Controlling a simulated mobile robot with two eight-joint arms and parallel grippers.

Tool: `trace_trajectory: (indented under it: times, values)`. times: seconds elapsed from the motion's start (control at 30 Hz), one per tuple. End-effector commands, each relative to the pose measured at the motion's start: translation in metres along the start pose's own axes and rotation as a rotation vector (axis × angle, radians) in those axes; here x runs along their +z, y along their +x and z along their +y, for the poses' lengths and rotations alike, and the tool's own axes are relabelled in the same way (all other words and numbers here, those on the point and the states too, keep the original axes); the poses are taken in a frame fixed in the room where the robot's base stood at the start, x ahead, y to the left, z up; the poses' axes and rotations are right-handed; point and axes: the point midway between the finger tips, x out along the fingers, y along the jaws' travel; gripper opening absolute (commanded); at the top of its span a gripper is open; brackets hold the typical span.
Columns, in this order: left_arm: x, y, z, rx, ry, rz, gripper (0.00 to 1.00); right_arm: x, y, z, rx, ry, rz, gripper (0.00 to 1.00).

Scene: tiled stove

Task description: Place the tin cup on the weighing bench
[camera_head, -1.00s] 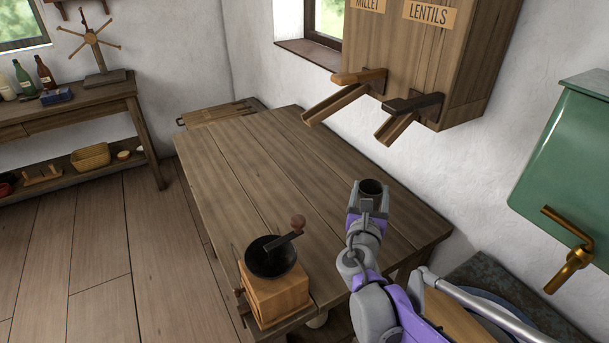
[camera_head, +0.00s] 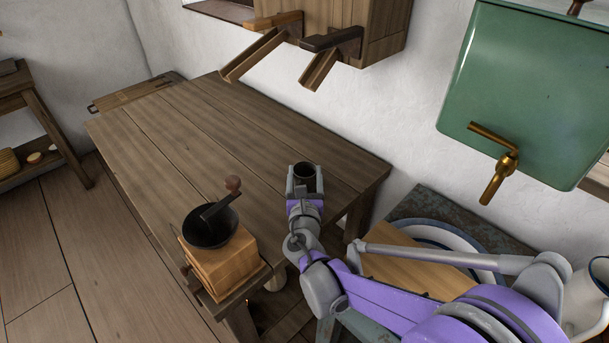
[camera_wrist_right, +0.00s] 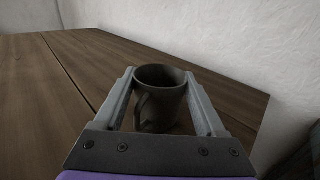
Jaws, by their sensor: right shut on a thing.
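The tin cup (camera_head: 311,178) is dark grey and upright, at the right end of the wooden table (camera_head: 190,135). My right gripper (camera_head: 305,180) is shut on the cup. In the right wrist view the cup (camera_wrist_right: 160,96) stands between the two fingers (camera_wrist_right: 160,105), with its handle toward the camera. I cannot tell whether its base touches the tabletop or hangs a little above it. Nothing in view is clearly marked as the weighing bench. My left gripper is not in view.
A coffee grinder (camera_head: 218,255) stands at the table's near corner. Wooden chutes (camera_head: 252,55) jut from the wall bin above the table. A green tank (camera_head: 540,80) with a brass tap (camera_head: 497,170) hangs at right, above a basin (camera_head: 440,235). The table's middle is clear.

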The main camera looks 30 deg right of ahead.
Motion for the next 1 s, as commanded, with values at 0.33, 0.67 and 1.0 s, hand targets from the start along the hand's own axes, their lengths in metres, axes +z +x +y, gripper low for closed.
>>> trace_trajectory:
  times: [0.33, 0.67, 1.0]
  values:
    - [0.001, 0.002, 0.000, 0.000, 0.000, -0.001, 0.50, -0.003, 0.000, 0.000, 0.000, 0.000, 0.000, 0.94]
    - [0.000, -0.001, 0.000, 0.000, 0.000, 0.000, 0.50, 0.001, 0.000, 0.000, 0.000, 0.000, 0.000, 1.00]
    - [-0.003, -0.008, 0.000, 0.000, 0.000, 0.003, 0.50, 0.002, -0.060, 0.001, 0.003, 0.002, 0.000, 1.00]
